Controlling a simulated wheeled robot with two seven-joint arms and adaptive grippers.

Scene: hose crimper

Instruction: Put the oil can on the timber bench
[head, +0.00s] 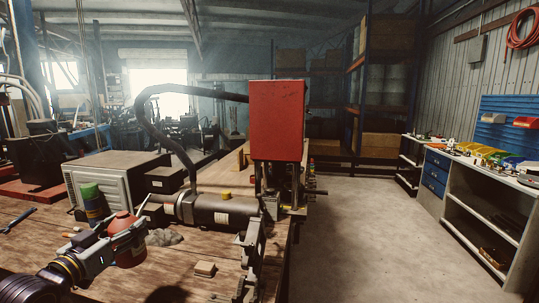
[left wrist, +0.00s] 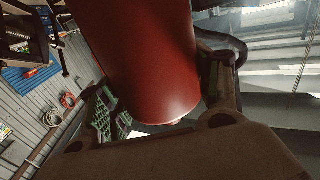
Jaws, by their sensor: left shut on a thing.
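The red oil can (head: 127,252) with a thin pale spout is at the lower left in the head view. My left gripper (head: 128,232) is shut on it, with the fingers across its body. In the left wrist view the can is a large red cylinder (left wrist: 145,60) between the fingers. The timber bench (head: 70,245) spreads below and around it, with brown planks. I cannot tell whether the can's base touches the planks.
Behind the can stand a green-capped dark bottle (head: 91,203) and a grey vented box (head: 110,178). A machine with a red housing (head: 277,120) and a dark cylinder (head: 222,213) stands to the right. A small wooden block (head: 205,269) lies near the front. Open floor (head: 365,235) is at right.

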